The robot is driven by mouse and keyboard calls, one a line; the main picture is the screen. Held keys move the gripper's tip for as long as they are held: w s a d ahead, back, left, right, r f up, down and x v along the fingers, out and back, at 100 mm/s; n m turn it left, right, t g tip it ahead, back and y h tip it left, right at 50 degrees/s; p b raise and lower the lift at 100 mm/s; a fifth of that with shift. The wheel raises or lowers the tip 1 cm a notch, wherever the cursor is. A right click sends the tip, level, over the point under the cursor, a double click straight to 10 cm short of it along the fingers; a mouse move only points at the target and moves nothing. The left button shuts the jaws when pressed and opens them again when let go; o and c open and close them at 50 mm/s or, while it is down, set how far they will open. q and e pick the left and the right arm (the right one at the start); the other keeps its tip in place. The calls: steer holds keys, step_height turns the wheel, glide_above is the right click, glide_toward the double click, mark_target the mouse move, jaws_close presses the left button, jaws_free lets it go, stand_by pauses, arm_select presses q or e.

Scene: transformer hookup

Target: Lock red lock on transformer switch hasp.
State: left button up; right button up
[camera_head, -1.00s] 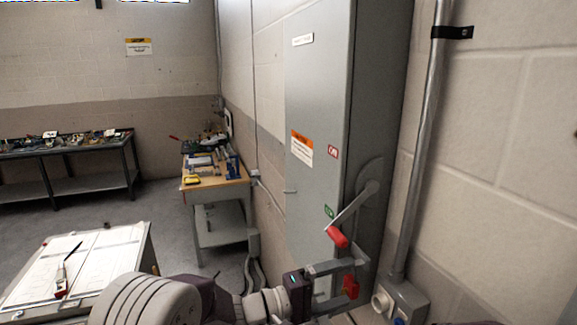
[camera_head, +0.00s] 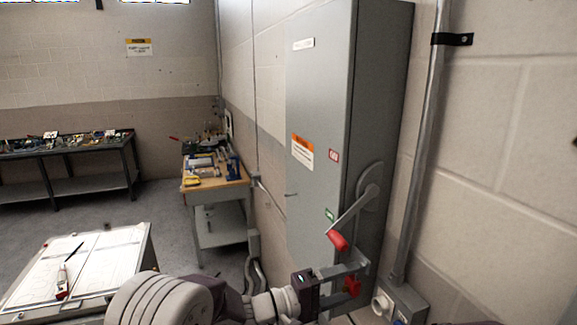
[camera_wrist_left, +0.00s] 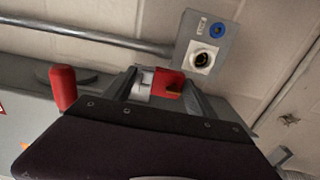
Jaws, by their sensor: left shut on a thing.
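The grey transformer switch box (camera_head: 320,120) stands against the wall. Its lever on the right side has a red handle end (camera_head: 338,240) and points down and to the left, beside a green label; the red handle also shows at the left of the left wrist view (camera_wrist_left: 63,88). My left gripper (camera_head: 356,278) is just below and to the right of the handle, shut on the red lock (camera_head: 352,287). In the wrist view the red lock (camera_wrist_left: 168,83) sits between the fingers. The hasp cannot be made out. My right gripper is not in view.
A conduit (camera_head: 420,150) runs down the wall right of the box to a grey outlet box (camera_head: 405,300). A slanted board with papers (camera_head: 100,262) is at lower left. A workbench (camera_head: 215,190) with tools stands behind, with open floor between.

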arm_select(q)
steer(key=o, duration=1.3)
steer(key=shift+f, duration=0.6)
steer(key=shift+a+r, duration=0.1)
steer(key=shift+a, duration=0.05)
steer(key=shift+r, duration=0.1)
